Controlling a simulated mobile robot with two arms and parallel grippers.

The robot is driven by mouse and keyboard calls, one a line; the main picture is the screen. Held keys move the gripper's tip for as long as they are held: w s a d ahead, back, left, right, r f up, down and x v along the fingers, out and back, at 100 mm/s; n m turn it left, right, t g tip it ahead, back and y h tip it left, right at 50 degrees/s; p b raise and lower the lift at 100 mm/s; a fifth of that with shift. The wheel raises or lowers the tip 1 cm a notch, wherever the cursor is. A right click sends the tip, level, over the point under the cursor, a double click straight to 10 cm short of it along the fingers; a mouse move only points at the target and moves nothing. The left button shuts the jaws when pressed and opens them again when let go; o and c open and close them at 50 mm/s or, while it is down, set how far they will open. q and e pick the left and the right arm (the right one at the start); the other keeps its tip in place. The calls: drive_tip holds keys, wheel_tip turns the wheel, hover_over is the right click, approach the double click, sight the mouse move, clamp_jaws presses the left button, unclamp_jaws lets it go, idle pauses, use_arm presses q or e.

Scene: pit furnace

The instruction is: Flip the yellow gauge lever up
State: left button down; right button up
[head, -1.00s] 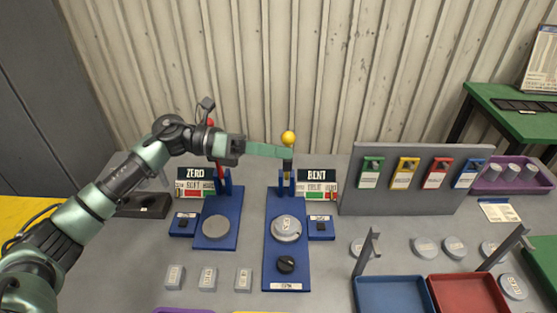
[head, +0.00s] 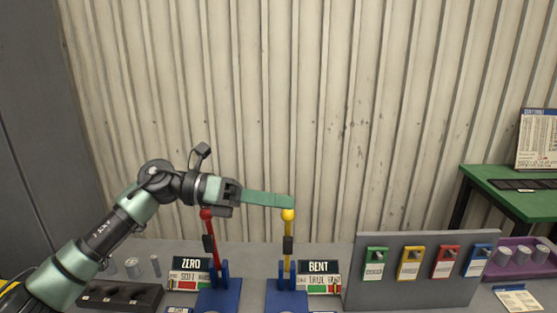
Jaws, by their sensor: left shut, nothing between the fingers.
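My right gripper is not in view.
A grey panel (head: 424,250) with coloured tags stands at the right. A corrugated wall closes the back.

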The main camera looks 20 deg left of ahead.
use_arm(q)
wheel_tip(320, 180, up, 10)
drive_tip(key=shift+b, duration=0.35)
